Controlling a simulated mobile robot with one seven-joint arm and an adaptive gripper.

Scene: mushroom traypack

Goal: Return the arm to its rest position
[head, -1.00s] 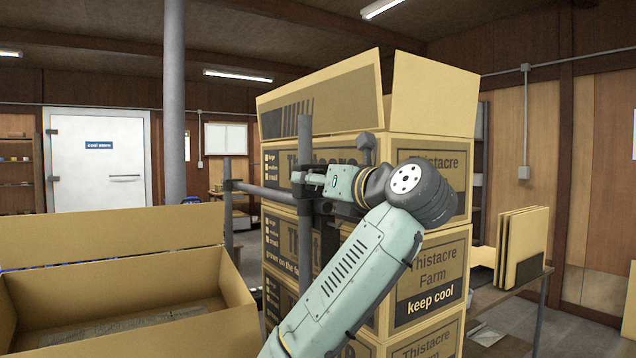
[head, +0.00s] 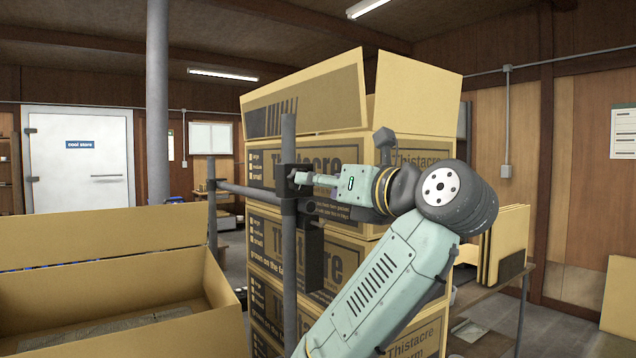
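My arm (head: 375,285) shows in the head view as pale green links with a dark wheel-like elbow joint (head: 448,197). The lower link rises from the bottom edge to the elbow. A shorter link (head: 352,184) with a yellow ring runs left from the elbow and ends among dark grey bars and brackets. I cannot make out the fingers of my gripper there, nor whether they hold anything. The arm stands in front of a stack of boxes; whether it touches them cannot be told.
Printed cardboard boxes (head: 277,170) are stacked behind the arm, the top one with raised flaps. An open carton (head: 95,240) is at lower left. A dark grey upright (head: 288,140) stands by the stack. Cardboard sheets (head: 505,240) stand on a table at right.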

